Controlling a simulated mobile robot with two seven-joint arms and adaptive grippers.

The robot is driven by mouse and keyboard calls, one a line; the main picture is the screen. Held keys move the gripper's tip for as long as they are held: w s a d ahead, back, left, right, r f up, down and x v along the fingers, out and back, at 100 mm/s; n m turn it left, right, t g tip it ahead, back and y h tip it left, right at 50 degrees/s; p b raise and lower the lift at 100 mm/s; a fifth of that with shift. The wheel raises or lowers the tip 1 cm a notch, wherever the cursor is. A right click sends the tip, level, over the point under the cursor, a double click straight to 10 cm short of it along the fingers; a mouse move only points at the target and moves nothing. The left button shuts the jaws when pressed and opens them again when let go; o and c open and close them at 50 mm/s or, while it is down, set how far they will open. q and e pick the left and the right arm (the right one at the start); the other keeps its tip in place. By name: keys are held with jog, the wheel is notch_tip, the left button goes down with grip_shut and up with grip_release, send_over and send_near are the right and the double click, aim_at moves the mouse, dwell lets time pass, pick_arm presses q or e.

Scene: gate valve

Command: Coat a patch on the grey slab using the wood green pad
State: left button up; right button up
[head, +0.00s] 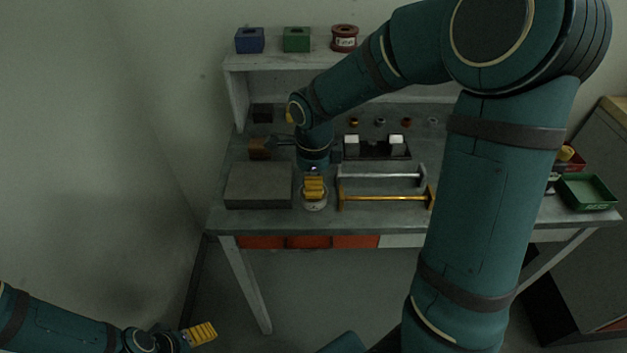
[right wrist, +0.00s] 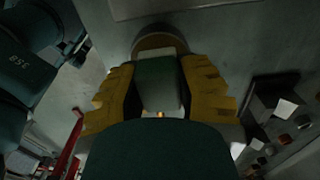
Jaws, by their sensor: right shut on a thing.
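The grey slab (head: 258,186) lies flat at the left front of the bench, and its edge shows at the top of the right wrist view (right wrist: 185,7). My right gripper (head: 314,190) is just right of the slab, pointing down at a pale round pot (head: 315,204). In the right wrist view its yellow fingers are shut on the green part of the pad (right wrist: 155,74). A tan rounded part (right wrist: 158,43) shows beyond it; whether it is pad or pot is unclear. My left gripper (head: 202,333) is at the lower left, away from the bench.
A brown block with a dark handle (head: 260,149) sits behind the slab. A silver bar (head: 380,173) and a gold bar (head: 385,197) lie right of the pot. A black holder with two white blocks (head: 375,151) stands behind them. A green tray (head: 588,192) is far right.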

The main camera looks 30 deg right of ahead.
jog(key=shift+f+b, duration=0.4)
jog(key=shift+f, duration=0.15)
dwell(1.5)
jog(key=shift+r, duration=0.1)
jog(key=shift+r+p, duration=2.9)
jog(key=shift+r, duration=0.6)
jog(key=shift+f, duration=0.1)
jog(key=n, duration=0.2)
jog(key=a+n, duration=0.1)
jog(key=n, duration=0.1)
jog(key=a+n, duration=0.1)
jog(key=n, duration=0.1)
jog(key=shift+w+a+f, duration=0.15)
jog(key=shift+w+f, duration=0.1)
jog(key=shift+w, duration=0.1)
jog(key=a+n, duration=0.1)
jog(key=n, duration=0.3)
jog(key=a+n, duration=0.2)
jog(key=n, duration=0.2)
jog(key=w+a+f+n, duration=0.1)
jog(key=n, duration=0.3)
jog(key=shift+a, duration=0.4)
jog(key=n, duration=0.2)
jog(key=a+n, duration=0.1)
jog(key=n, duration=0.1)
jog(key=a+n, duration=0.1)
jog(key=n, duration=0.1)
jog(key=shift+w+a+f, duration=0.1)
jog(key=shift+a+f, duration=0.15)
jog(key=shift+f, duration=0.05)
